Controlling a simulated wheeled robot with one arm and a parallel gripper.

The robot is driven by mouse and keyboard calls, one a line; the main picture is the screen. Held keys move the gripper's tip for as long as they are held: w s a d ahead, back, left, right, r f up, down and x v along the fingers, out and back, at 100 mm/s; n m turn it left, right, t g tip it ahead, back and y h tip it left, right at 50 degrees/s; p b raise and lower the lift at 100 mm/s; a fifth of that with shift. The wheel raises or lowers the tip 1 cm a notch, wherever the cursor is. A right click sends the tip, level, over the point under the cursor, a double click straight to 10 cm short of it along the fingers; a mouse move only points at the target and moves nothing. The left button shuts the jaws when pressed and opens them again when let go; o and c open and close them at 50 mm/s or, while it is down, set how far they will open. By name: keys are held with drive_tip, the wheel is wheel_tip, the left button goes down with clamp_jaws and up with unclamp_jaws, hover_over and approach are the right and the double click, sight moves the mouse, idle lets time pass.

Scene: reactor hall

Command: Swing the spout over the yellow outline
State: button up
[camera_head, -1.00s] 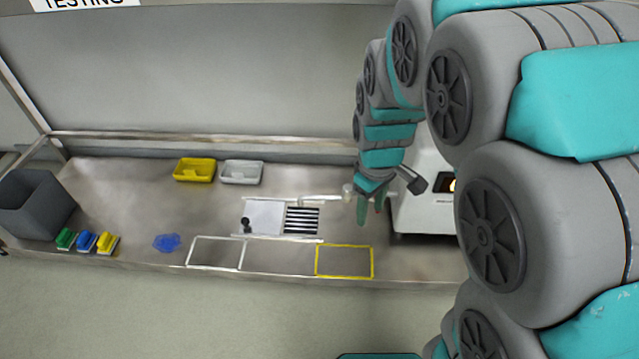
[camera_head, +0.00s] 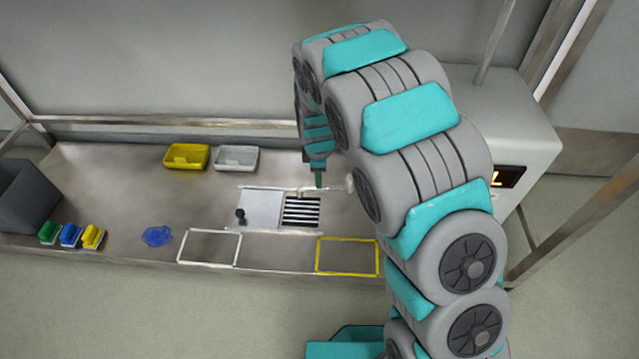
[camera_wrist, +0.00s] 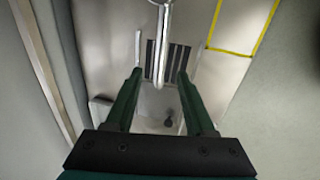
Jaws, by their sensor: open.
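The spout (camera_wrist: 163,40) is a pale metal pipe. In the wrist view it comes down from the top edge and its rounded end lies between my gripper's fingers, with a gap on each side. In the head view the spout (camera_head: 312,190) runs sideways above the striped drain. My gripper (camera_wrist: 159,75) is open; in the head view its tip (camera_head: 319,180) is by the spout, and my arm hides part of that area. The yellow outline (camera_head: 347,271) is on the counter's front, right of the drain; it also shows at the wrist view's upper right (camera_wrist: 228,51).
The striped drain (camera_head: 301,212) and a pale plate with a black knob (camera_head: 240,214) lie beside the spout. A white outline (camera_head: 208,264), blue cloth (camera_head: 157,236), sponges (camera_head: 70,235), yellow tray (camera_head: 186,157) and white tray (camera_head: 236,158) are left. A white machine (camera_head: 530,150) stands right.

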drive_tip(key=f, duration=0.4)
drive_tip(key=w+f, duration=0.1)
drive_tip(key=f, duration=0.1)
drive_tip(key=shift+w+f+b, duration=0.1)
drive_tip(key=shift+f+b, duration=0.15)
drive_tip(key=shift+b, duration=0.05)
clamp_jaws()
idle(1.1)
